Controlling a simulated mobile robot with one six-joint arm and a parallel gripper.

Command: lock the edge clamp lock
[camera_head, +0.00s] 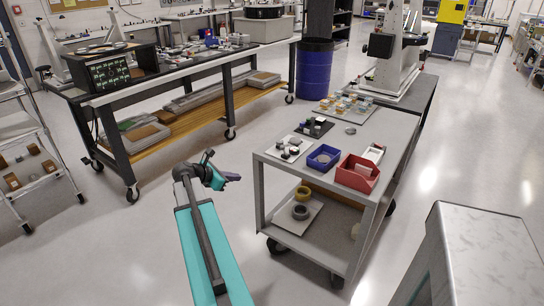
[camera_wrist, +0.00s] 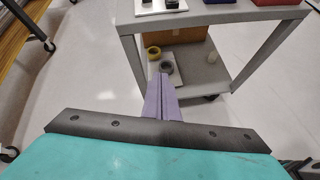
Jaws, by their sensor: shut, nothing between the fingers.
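I cannot make out an edge clamp lock for certain in either view. Small fixtures on the grey cart (camera_head: 338,138) are too small to tell apart: a white plate (camera_head: 280,153) with dark and grey pieces, and a black plate (camera_head: 325,131) with small parts. My gripper (camera_head: 236,178) is in the air left of the cart, apart from it and lower than its top. In the wrist view its purple fingers (camera_wrist: 163,80) are together with nothing between them, pointing toward the cart's lower shelf.
A blue bin (camera_head: 323,157) and a red bin (camera_head: 357,177) stand on the cart top. Yellow and grey rings (camera_head: 300,212) lie on its lower shelf. A long workbench (camera_head: 180,75) is at the back left. Open floor (camera_head: 215,140) lies between bench and cart.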

